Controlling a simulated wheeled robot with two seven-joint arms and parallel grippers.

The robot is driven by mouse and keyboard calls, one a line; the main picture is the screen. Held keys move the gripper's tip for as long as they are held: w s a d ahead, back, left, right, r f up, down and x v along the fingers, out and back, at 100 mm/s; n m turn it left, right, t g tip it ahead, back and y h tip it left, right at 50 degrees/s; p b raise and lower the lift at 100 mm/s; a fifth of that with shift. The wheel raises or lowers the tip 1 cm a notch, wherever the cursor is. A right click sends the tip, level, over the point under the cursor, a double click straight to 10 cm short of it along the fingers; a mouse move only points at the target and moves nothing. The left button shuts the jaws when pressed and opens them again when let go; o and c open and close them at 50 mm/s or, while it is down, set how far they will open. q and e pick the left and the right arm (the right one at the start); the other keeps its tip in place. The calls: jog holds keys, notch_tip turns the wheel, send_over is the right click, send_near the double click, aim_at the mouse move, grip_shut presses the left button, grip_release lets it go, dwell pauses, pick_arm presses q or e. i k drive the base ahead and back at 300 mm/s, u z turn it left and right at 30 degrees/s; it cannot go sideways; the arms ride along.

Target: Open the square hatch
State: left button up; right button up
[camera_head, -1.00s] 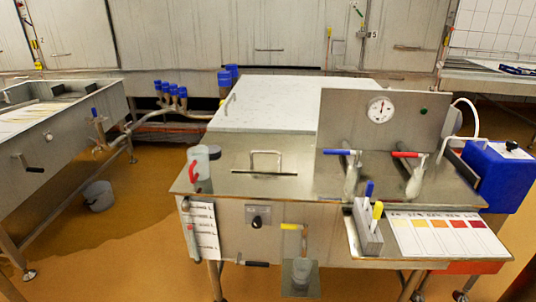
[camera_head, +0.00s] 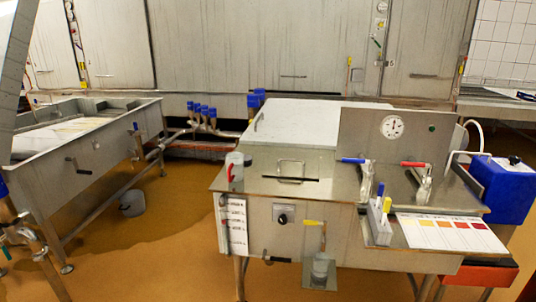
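A steel machine (camera_head: 340,225) stands right of centre. A metal loop handle (camera_head: 291,168) rises from its flat steel top, beside a dark slot or bar. This may be the square hatch, but its outline is hard to make out. Behind it, a large pale speckled lid (camera_head: 315,122) with a thin side handle lies flat and looks shut. I cannot tell for certain which one is the hatch. Neither of my grippers shows in the head view.
Blue-handled (camera_head: 353,160) and red-handled (camera_head: 413,164) levers stand right of the loop handle, before a gauge panel (camera_head: 395,135). A blue box (camera_head: 497,190) sits at right. A steel vat (camera_head: 85,140) and grey bucket (camera_head: 132,203) are left. Open orange floor lies between vat and machine.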

aim_at(293, 165)
jog(key=u, duration=0.7)
jog(key=i, duration=0.85)
jog(key=u, duration=0.4)
